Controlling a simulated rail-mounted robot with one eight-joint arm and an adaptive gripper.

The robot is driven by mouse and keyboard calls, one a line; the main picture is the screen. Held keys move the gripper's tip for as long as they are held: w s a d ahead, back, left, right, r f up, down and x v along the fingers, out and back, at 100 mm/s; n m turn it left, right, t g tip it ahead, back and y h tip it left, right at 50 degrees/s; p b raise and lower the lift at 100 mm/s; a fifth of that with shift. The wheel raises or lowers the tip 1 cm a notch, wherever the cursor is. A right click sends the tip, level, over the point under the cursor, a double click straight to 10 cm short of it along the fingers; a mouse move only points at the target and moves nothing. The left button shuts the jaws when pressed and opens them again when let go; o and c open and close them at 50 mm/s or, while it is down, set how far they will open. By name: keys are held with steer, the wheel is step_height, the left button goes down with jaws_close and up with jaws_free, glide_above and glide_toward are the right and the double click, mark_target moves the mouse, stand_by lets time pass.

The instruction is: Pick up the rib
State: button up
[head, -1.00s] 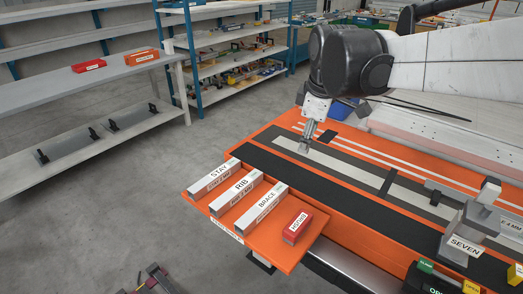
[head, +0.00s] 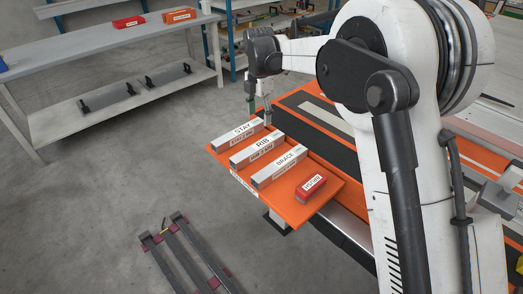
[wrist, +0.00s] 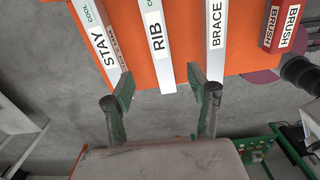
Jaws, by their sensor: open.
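The rib (head: 257,151) is a long pale bar labelled RIB, lying on the orange tray (head: 318,213) between the bars labelled STAY (head: 237,134) and BRACE (head: 280,167). In the wrist view, the rib (wrist: 157,45) runs down the middle, with its near end between my green-tipped fingers. My gripper (wrist: 160,79) is open and empty, with a fingertip to each side of that end. In the head view, my gripper (head: 267,112) is by the far right end of the stay. Its height above the rib is hard to judge.
A red box labelled BRUSH (head: 312,187) sits at the tray's near right corner. STAY and BRACE lie close beside the rib. An orange bench with dark strips (head: 325,140) adjoins the tray. Grey floor (head: 120,190) is open to the left.

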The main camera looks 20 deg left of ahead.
mark_target(258, 145)
steer(key=f, duration=1.4)
steer(key=shift+s+a+f+b, duration=0.1)
steer(key=shift+a+f+b, duration=0.2)
steer(key=shift+b, duration=0.1)
jaws_close()
